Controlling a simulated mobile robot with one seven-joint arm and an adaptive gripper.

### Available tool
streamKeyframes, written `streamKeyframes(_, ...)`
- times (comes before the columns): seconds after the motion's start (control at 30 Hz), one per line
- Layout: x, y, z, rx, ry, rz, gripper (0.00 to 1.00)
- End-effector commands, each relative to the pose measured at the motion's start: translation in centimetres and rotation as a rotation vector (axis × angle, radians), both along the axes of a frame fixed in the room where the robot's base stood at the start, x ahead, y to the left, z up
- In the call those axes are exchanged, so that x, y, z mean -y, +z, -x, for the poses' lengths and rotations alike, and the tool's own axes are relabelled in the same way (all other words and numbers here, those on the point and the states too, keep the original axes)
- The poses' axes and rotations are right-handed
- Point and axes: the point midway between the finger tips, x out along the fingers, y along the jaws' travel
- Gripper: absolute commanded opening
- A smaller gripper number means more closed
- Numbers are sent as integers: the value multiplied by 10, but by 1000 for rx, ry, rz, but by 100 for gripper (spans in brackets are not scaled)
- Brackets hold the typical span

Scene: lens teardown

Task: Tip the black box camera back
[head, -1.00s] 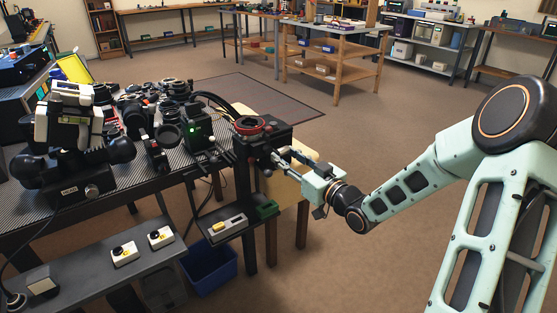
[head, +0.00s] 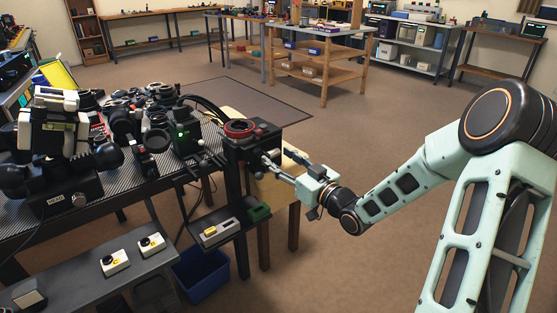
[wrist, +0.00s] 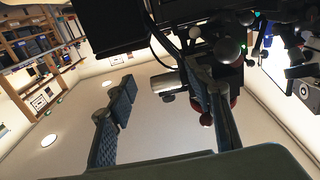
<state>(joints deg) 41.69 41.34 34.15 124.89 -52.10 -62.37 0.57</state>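The black box camera (head: 262,136), with a red ring on its top, stands on a dark stand at the right end of the bench. My gripper (head: 268,167) is at its right side, fingers pointing left toward its side face. In the wrist view my gripper (wrist: 165,105) has its two fingers well apart. A silver cylindrical knob (wrist: 165,82) shows between them, beyond the fingertips or near them; I cannot tell if any finger touches it. Dark box shapes fill the top of the wrist view. The camera's far side is hidden.
Several black cameras and lenses (head: 140,115) crowd the bench left of the box camera. A small shelf (head: 222,225) with yellow and green items sits below it. A blue bin (head: 202,273) stands on the floor. Floor to the right is open.

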Motion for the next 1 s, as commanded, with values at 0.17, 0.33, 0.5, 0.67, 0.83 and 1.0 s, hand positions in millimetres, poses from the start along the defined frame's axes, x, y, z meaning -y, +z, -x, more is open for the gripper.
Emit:
streamKeyframes(0.17, 0, -1, 0, -2, 0, 0, 45)
streamKeyframes(0.33, -2, -1, 1, -2, 4, 0, 45)
streamKeyframes(0.5, -3, -1, 2, -3, 6, 0, 45)
streamKeyframes(0.67, 6, -1, 13, -2, 4, 1, 45)
streamKeyframes(0.83, 26, -2, 42, -3, 2, 2, 45)
streamKeyframes(1.0, 46, -2, 71, -4, 0, 1, 45)
